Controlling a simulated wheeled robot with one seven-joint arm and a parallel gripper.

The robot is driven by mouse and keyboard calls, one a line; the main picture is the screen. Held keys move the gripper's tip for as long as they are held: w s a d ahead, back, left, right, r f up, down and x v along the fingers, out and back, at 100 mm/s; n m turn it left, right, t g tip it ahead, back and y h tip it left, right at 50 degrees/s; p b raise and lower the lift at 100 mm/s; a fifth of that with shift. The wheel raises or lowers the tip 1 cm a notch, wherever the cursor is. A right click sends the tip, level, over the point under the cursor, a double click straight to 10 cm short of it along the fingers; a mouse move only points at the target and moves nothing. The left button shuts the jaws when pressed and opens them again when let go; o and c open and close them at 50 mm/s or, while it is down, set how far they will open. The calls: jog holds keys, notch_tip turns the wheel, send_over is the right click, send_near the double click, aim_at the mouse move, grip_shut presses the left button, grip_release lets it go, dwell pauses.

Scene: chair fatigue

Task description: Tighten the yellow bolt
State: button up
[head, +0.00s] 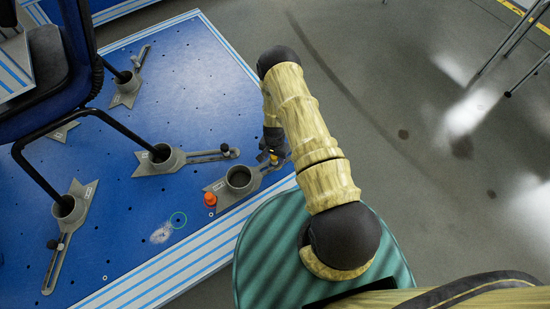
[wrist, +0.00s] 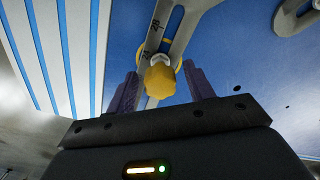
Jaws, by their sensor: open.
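The yellow bolt (wrist: 160,80) shows large in the wrist view, on the slotted arm of a grey metal clamp. My gripper (wrist: 160,72) is open, with one purple-grey finger to each side of the bolt in that picture. No finger is seen touching it, and I cannot tell the depth between them. In the head view a small yellow part of the bolt (head: 273,159) shows beside my gripper (head: 270,150), at the end of the slotted arm on the clamp (head: 222,189). My gripper partly hides it there.
A chair with dark legs (head: 35,175) stands on the blue platform (head: 110,215) at left. Other grey clamps (head: 165,160) with black knobs are near. The grey floor at right is largely clear, except for metal legs (head: 515,45).

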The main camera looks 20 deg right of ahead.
jog(key=n, duration=0.3)
jog(key=shift+n, duration=0.4)
jog(key=shift+n, duration=0.3)
jog(key=n, duration=0.3)
jog(key=shift+n+p, duration=0.3)
jog(key=c, duration=1)
jog(key=m, duration=0.3)
jog(key=shift+m, duration=0.4)
jog(key=shift+m, duration=0.3)
